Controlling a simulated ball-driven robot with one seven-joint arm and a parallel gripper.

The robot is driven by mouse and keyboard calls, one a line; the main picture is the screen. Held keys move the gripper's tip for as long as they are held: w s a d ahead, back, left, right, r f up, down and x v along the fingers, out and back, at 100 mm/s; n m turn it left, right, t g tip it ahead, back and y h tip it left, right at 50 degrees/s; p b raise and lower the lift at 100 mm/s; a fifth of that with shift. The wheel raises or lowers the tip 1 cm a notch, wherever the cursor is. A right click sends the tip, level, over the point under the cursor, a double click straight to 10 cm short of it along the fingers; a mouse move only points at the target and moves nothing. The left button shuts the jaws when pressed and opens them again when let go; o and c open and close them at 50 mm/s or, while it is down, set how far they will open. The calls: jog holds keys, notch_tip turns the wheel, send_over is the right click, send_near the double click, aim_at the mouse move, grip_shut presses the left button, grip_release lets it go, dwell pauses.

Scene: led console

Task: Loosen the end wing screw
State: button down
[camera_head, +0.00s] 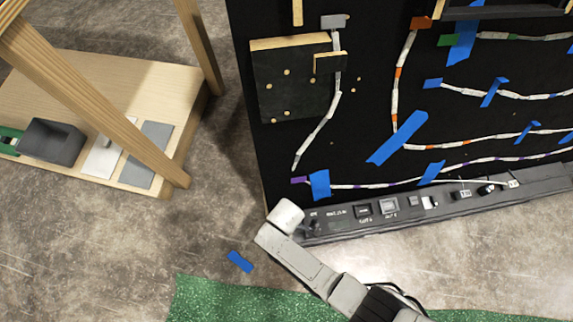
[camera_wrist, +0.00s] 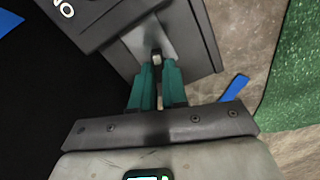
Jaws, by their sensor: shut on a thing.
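The dark grey console (camera_head: 340,222) runs along the foot of the black board, and its left end is beside my wrist in the head view. In the wrist view the console's end (camera_wrist: 195,30) fills the top, with part of a white label. The end wing screw (camera_wrist: 156,54) is a small grey piece on that end, mostly hidden between my fingertips. My gripper (camera_wrist: 157,72) has two teal fingers, shut on the screw from both sides. In the head view my wrist hides the fingers and the screw.
The black board (camera_head: 285,150) carries taped cable runs and stands right behind the console. A wooden shelf unit (camera_head: 190,95) stands at left with a dark grey box (camera_head: 52,142). A blue piece (camera_head: 240,262) lies on the floor near a green mat (camera_head: 225,300).

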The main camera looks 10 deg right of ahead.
jog(key=n+p, duration=0.1)
jog(key=n, duration=0.4)
jog(key=shift+s+d+n, duration=0.1)
jog(key=shift+s+n, duration=0.05)
jog(key=shift+n, duration=0.15)
jog(key=n, duration=0.5)
jog(key=shift+s+p, duration=0.1)
jog(key=shift+p, duration=0.25)
jog(key=n, duration=0.6)
jog(key=shift+d+p, duration=0.1)
jog(key=shift+p, duration=0.3)
jog(key=n, duration=0.5)
jog(key=shift+s+d+f, duration=0.1)
jog(key=shift+n, duration=0.3)
jog(key=c, duration=1.1)
grip_release()
jog(key=shift+p, duration=0.3)
jog(key=shift+c, duration=0.2)
